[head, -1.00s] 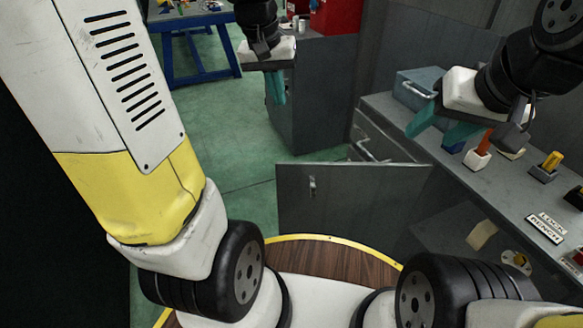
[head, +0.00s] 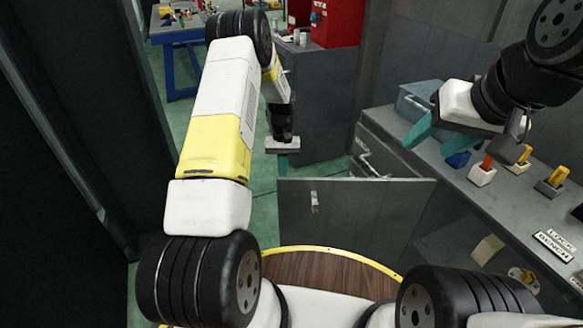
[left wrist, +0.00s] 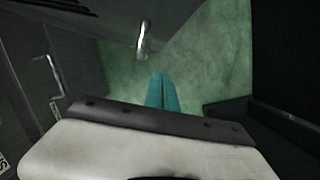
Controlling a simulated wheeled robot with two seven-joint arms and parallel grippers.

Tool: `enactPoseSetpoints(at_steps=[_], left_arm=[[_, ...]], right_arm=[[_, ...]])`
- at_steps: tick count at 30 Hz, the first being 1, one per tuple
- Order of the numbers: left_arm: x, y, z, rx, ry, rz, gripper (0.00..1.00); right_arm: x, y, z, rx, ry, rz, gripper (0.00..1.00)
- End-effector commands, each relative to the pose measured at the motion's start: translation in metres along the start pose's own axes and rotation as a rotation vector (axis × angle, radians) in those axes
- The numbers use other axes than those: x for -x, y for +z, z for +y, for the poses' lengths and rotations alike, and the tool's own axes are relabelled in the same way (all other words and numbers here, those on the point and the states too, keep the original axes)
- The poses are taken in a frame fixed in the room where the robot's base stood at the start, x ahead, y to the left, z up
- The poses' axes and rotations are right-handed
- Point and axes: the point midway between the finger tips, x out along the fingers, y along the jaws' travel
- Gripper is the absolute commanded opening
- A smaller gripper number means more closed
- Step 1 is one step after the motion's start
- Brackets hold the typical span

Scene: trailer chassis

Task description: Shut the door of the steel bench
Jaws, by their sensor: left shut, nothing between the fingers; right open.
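The steel bench (head: 480,190) runs along the right. Its grey door (head: 350,222) stands open, swung out toward the middle of the picture, with a small upright handle (head: 315,202) near its free left edge. My left gripper (head: 282,163) points down just beyond the top left corner of the door; I cannot tell whether it touches. In the left wrist view its teal fingers (left wrist: 162,92) are shut and empty above green floor. My right gripper (head: 430,135) is open and empty above the bench top.
On the bench top are a blue-grey box (head: 418,100), an orange-handled item in a white holder (head: 483,172), yellow-handled items and a sign (head: 553,245). A drawer handle (head: 372,166) projects beyond the door. A grey cabinet (head: 325,95) and blue table (head: 182,37) stand behind.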

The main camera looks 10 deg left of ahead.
Motion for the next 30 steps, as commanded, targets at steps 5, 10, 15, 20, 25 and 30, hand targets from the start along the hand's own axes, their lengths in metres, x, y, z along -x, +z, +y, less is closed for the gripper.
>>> enactPoseSetpoints(at_steps=[5,10,15,20,25,30], left_arm=[[-0.035,0.002,-0.001,0.000,-0.001,-0.005,0.00],[-0.073,0.002,0.000,0.000,-0.001,-0.005,0.00],[-0.091,0.015,0.000,-0.001,0.000,-0.003,0.00],[-0.095,0.032,0.000,-0.001,0.000,-0.001,0.00],[-0.097,0.039,0.000,-0.001,0.000,0.000,0.00],[-0.097,0.040,0.000,-0.001,0.000,0.000,0.00]], right_arm=[[0.000,0.000,0.000,0.000,0.000,0.000,0.53],[0.000,0.000,0.000,0.000,0.000,0.000,0.53],[0.000,0.000,0.000,0.000,0.000,0.000,0.53],[0.000,0.000,0.000,0.000,0.000,0.000,0.53],[0.000,0.000,0.000,0.000,0.000,0.000,0.53],[0.000,0.000,0.000,0.000,0.000,0.000,0.53]])
